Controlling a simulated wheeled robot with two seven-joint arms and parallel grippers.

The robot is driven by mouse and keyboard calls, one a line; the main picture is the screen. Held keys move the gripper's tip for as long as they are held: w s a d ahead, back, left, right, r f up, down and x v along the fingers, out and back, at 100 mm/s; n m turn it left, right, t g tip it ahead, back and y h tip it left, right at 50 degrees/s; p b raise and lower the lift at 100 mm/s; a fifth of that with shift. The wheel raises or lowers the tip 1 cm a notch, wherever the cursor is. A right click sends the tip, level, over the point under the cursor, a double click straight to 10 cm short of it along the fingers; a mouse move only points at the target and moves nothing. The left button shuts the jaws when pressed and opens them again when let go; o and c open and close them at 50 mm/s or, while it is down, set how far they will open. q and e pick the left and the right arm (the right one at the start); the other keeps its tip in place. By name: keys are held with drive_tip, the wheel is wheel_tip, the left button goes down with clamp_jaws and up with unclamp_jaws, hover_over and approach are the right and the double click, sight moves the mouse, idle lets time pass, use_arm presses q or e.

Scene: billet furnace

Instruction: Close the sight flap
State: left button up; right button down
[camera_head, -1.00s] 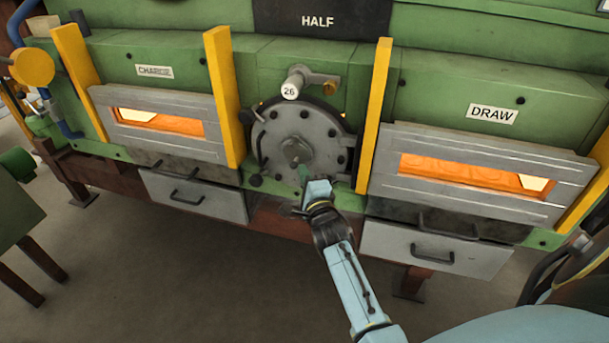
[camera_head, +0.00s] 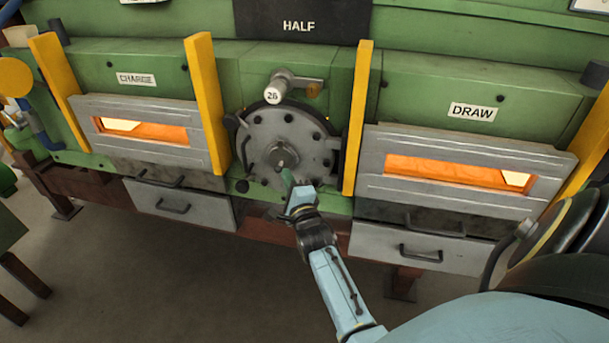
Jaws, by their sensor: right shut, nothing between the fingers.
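A round grey bolted disc (camera_head: 262,135) with a central hub (camera_head: 281,156) sits on the green furnace front, between two yellow posts. It appears to be the sight flap and lies over a dark round plate behind it. I cannot tell exactly how far it covers the opening. My right gripper (camera_head: 287,180) is shut and empty, just below the hub and in front of the disc's lower part. I cannot tell whether its tip touches the disc or hub. My left gripper is not in view.
A grey pipe fitting marked 26 (camera_head: 281,89) juts out above the disc. Glowing slots show in the CHARGE door (camera_head: 150,106) and the DRAW door (camera_head: 455,150). Grey drawers with handles (camera_head: 180,205) hang below. Yellow posts (camera_head: 357,120) stand close on both sides. Floor in front is clear.

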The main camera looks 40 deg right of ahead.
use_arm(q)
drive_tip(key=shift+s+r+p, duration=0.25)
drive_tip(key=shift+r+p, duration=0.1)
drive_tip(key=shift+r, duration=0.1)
use_arm(e)
drive_tip(key=s+d+v, duration=0.1)
drive_tip(key=d+v, duration=0.1)
drive_tip(key=v, duration=1)
drive_tip(key=shift+s+d+f, duration=0.2)
drive_tip(key=shift+s, duration=0.1)
